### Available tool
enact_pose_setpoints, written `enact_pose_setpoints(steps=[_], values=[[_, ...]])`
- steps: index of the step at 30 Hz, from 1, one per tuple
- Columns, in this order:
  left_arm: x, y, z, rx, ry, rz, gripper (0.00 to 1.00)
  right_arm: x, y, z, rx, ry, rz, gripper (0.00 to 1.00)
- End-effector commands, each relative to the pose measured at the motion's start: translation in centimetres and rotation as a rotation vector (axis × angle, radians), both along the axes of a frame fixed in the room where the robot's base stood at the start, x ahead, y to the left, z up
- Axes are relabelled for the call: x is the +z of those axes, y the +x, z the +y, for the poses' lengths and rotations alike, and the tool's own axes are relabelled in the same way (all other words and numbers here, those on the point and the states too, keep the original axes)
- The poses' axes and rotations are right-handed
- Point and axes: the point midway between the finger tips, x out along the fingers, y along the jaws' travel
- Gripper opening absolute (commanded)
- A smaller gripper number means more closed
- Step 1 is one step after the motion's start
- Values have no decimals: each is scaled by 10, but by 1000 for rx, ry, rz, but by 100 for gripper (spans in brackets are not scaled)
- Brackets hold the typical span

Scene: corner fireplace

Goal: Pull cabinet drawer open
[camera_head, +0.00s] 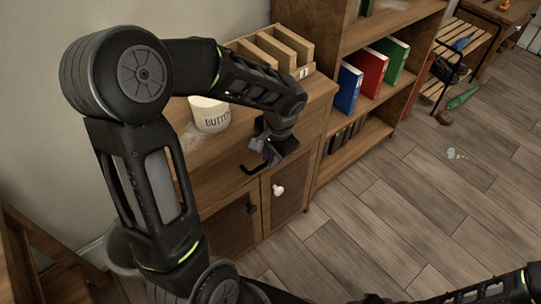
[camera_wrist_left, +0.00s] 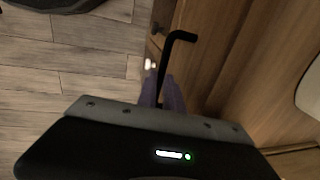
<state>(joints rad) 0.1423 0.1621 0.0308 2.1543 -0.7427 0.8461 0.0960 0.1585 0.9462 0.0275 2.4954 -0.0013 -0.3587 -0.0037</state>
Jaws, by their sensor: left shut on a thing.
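The wooden cabinet (camera_head: 290,205) stands against the wall in the head view, with a drawer front (camera_head: 224,194) above its doors. The drawer has a black bar handle (camera_head: 249,170). My left gripper (camera_head: 268,152) is at the drawer front and shut on the handle. In the left wrist view, the purple fingers (camera_wrist_left: 163,93) are closed around the black handle (camera_wrist_left: 165,60), whose bent end shows beyond them. The drawer front looks about flush with the cabinet, but my arm hides part of it. My right gripper is out of view.
A white canister (camera_head: 210,115) and a wooden file holder (camera_head: 270,50) stand on the cabinet. The doors have a white knob (camera_head: 278,190) and a dark knob (camera_head: 251,208). A bookshelf (camera_head: 345,45) stands on the right.

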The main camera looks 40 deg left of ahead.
Motion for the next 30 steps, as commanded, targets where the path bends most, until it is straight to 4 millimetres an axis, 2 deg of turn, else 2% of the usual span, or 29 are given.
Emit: enact_pose_setpoints(steps=[11,17,23,30], values=[[0,0,-1,0,0,-1,0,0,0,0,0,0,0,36],[-1,-4,-15,-3,1,-2,0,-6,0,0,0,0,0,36],[-3,-15,-52,-7,1,-1,0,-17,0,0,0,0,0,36],[-3,-33,-111,-8,1,-2,0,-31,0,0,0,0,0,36]])
